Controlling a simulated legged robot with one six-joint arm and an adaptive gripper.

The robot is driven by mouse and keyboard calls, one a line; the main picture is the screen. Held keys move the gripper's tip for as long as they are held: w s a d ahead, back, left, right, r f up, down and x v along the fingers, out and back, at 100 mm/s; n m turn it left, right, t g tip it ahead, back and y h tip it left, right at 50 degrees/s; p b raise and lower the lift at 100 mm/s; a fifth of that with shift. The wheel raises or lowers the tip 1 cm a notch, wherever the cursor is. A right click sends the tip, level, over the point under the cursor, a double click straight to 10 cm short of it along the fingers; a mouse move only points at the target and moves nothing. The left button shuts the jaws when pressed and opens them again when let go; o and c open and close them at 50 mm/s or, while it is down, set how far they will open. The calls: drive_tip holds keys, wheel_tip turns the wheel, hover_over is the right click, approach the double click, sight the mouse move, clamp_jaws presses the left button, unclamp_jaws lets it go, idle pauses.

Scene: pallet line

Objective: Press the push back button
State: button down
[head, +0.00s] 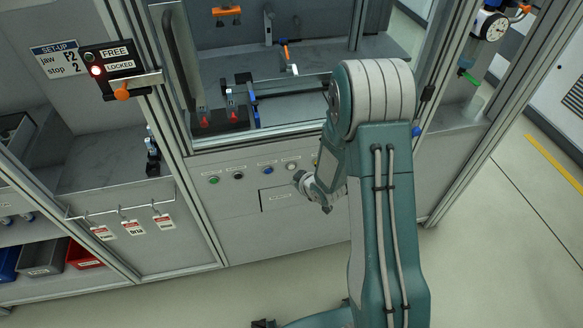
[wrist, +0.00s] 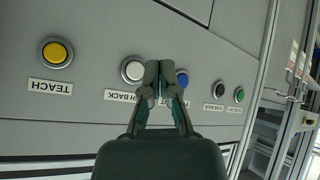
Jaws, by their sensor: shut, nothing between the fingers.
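The push back button is white with a dark ring (wrist: 132,68). In the wrist view it sits just left of my fingertips, above an upside-down label (wrist: 120,96) reading "...SH BACK", partly covered by a finger. In the head view the white button (head: 291,166) is in the panel's button row, just above my gripper (head: 300,178). In the wrist view my gripper (wrist: 158,72) is shut and empty, its tips between the white and blue buttons. I cannot tell how far the tips are from the panel. The button looks unpressed.
In the wrist view, a yellow TEACH button (wrist: 57,54) is at left; a blue button (wrist: 182,79), partly behind my fingers, a black button (wrist: 218,89) and a green button (wrist: 239,95) are at right. A red lamp (head: 96,71) glows beside LOCKED.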

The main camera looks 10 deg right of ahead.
drive_tip(key=shift+s, duration=1.1)
drive_tip(key=shift+r, duration=0.1)
drive_tip(key=s+d+r+m+g+h, duration=0.1)
drive_tip(key=s+d+r+m+h, duration=0.15)
drive_tip(key=r, duration=0.75)
drive_tip(key=s+d+r+m+h, duration=0.1)
drive_tip(key=s+r+m, duration=0.15)
drive_tip(key=r, duration=0.85)
drive_tip(key=s+a+r+m+g, duration=0.1)
drive_tip(key=s+r, duration=0.4)
drive_tip(key=s, duration=0.5)
drive_tip(key=s+a+r+m+g, duration=0.1)
drive_tip(key=s+r, duration=0.4)
drive_tip(key=s, duration=0.5)
drive_tip(key=shift+s+a+r+m, duration=0.2)
drive_tip(key=shift+a+r+m, duration=0.15)
drive_tip(key=shift+a, duration=0.45)
drive_tip(key=shift+d+y, duration=0.15)
drive_tip(key=shift+y, duration=0.1)
